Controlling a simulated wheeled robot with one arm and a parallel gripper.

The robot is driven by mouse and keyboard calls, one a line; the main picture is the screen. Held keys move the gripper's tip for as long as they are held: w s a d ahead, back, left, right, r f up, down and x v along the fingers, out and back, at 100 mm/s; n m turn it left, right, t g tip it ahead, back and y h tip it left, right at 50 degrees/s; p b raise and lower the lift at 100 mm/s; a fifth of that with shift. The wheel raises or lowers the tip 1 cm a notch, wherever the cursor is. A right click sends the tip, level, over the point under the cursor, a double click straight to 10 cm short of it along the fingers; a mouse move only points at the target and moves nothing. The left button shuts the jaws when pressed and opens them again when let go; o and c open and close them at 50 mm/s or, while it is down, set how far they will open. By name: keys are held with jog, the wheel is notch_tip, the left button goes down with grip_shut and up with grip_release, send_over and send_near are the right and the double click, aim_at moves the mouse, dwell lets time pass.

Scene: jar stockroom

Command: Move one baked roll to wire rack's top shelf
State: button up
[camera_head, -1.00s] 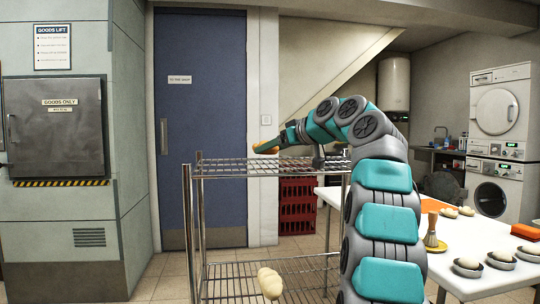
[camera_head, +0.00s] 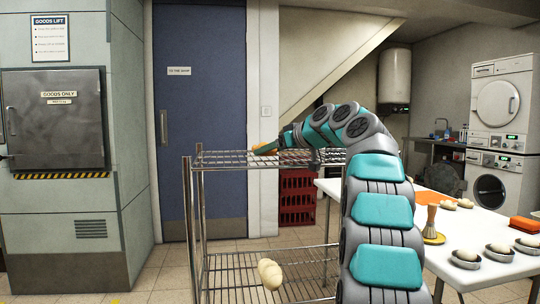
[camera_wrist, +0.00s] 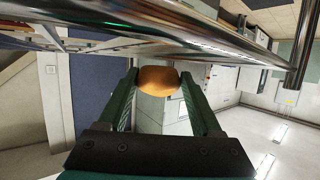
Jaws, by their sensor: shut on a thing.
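A golden-brown baked roll (camera_wrist: 159,80) is held between the two green fingers of my gripper (camera_wrist: 160,86) in the wrist view. In the head view my gripper (camera_head: 272,148) reaches over the wire rack's top shelf (camera_head: 235,160), low and close to its wires. The roll shows there only as a small orange-brown shape (camera_head: 260,148) at the gripper's tip. I cannot tell whether it touches the shelf. A chrome shelf edge (camera_wrist: 200,22) runs close beyond the fingers in the wrist view.
A pale roll or dough piece (camera_head: 270,274) lies on the rack's lower shelf (camera_head: 225,280). The white table (camera_head: 470,240) at right holds several small bowls with dough, a brush (camera_head: 432,225) and an orange block (camera_head: 525,224). The visible top shelf looks otherwise clear.

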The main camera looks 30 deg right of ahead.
jog(key=shift+s+f, duration=0.1)
jog(key=shift+f, duration=0.25)
jog(key=shift+f, duration=0.15)
jog(key=o, duration=1.5)
jog(key=shift+r, duration=0.3)
jog(key=shift+s, duration=0.35)
jog(key=b+v, duration=0.1)
jog(key=v, duration=1)
jog(key=shift+s+b, duration=0.1)
jog(key=shift+b, duration=0.25)
